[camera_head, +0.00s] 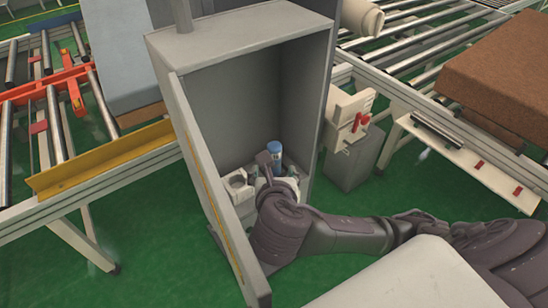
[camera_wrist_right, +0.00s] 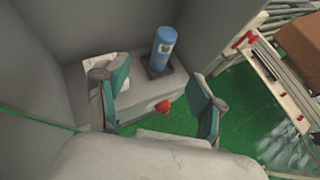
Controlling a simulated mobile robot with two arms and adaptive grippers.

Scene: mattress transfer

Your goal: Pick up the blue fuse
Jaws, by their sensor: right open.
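The blue fuse (camera_wrist_right: 163,48) is a blue cylinder with a light label, standing upright on a grey ledge inside the open cabinet. In the head view the fuse (camera_head: 274,150) shows just past my right gripper (camera_head: 270,168), which partly hides it. In the right wrist view my right gripper (camera_wrist_right: 158,105) is open, with its two green-padded fingers spread wide. The fuse stands beyond the fingertips, roughly centred between them and apart from them. My left gripper is in neither view.
The grey cabinet (camera_head: 240,100) has walls close around the gripper, and its open door (camera_head: 212,190) stands on the left. A white holder (camera_head: 238,184) sits left of the fuse. Roller conveyors flank the cabinet.

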